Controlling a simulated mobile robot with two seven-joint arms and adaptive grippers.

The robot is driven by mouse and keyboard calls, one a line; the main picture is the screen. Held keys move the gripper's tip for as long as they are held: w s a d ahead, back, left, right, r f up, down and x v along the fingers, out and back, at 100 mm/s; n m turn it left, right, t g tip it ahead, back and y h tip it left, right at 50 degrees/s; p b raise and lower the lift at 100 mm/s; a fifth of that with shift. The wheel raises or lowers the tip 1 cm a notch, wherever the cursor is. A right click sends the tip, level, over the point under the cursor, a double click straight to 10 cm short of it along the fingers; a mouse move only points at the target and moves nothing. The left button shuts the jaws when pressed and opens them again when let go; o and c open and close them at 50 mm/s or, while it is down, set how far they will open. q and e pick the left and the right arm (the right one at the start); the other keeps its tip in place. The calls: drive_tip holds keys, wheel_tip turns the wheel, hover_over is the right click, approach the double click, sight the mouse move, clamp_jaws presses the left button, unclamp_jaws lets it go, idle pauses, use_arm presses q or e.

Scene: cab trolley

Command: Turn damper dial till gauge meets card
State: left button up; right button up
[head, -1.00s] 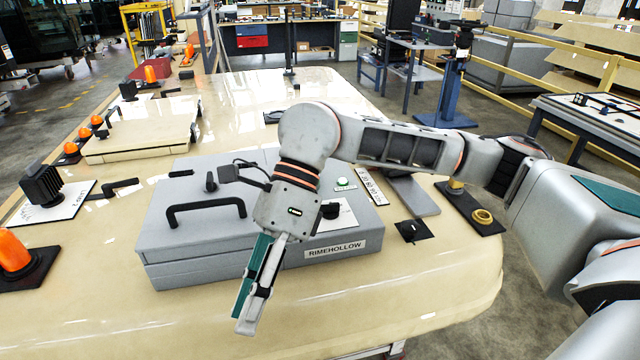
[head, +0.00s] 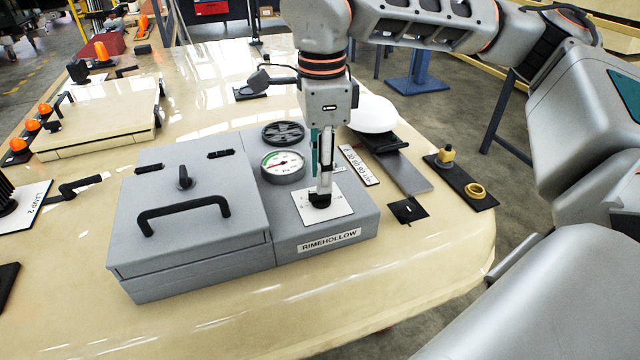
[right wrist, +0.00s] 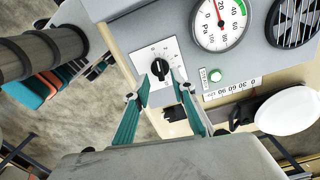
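The black dial (head: 319,201) sits on a white numbered plate (head: 340,208) on the grey RIMEHOLLOW box. My right gripper (head: 321,190) points down over it. In the right wrist view its two teal fingers are open, and the dial (right wrist: 160,68) shows just beyond the fingertips; I cannot tell if they touch it. The round gauge (head: 283,165) is beside the plate; in the right wrist view the gauge (right wrist: 220,22) has a Pa scale, a red needle and a green band. My left gripper is out of view.
A grey lidded case part (head: 190,190) with a black handle adjoins the gauge. A black vent (head: 283,133) and white dome (head: 373,114) are behind. The tabletop in front (head: 330,290) is clear.

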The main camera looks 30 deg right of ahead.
sight(320, 196)
drive_tip(key=shift+f, duration=1.8)
clamp_jaws()
drive_tip(key=shift+m, duration=0.3)
drive_tip(key=m, duration=0.9)
drive_tip(key=shift+m+b, duration=0.3)
drive_tip(key=shift+b, duration=0.05)
drive_tip(key=shift+r+m, duration=0.1)
drive_tip(key=shift+m, duration=1.6)
